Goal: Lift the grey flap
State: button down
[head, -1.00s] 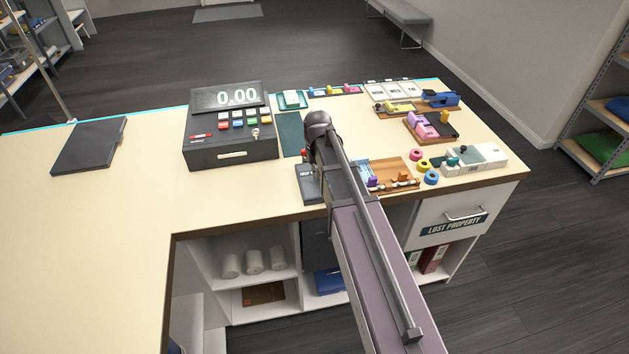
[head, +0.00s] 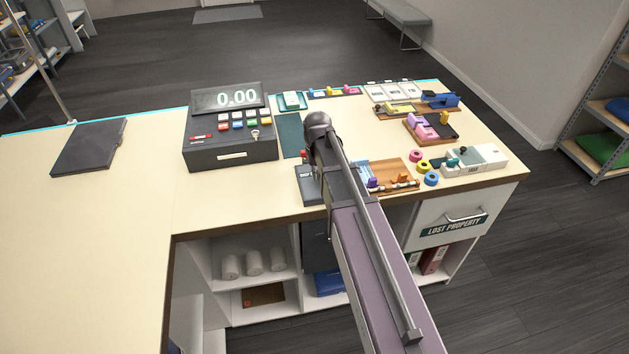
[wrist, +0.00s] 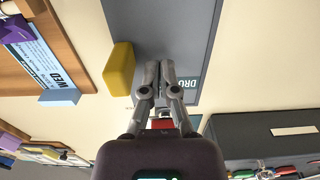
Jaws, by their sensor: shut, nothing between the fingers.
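A flat grey panel (wrist: 160,28), which looks like the grey flap, fills the top middle of the wrist view. A teal label (wrist: 188,86) reading "DRO", partly cut off, lies by its lower right edge. My gripper (wrist: 160,68) is shut and empty, with its fingertips over the lower part of the panel; I cannot tell whether they touch it. A yellow block (wrist: 119,69) stands at the panel's left edge. In the head view a small dark grey box (head: 309,186) shows beside my arm, probably the same panel; my arm hides the fingers and the yellow block.
The dark cash register (head: 230,152) stands left of my arm. A dark folder (head: 88,146) lies at the left on otherwise bare counter.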

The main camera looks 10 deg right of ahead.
jog(key=shift+d, duration=0.15)
jog(key=shift+d, duration=2.75)
jog(key=shift+r, duration=0.15)
notch_tip(320, 180, up, 9)
jog(key=d+p, duration=0.1)
jog(key=p, duration=0.8)
jog(key=shift+d+f, duration=0.1)
jog(key=shift+f, duration=0.1)
dwell(0.8)
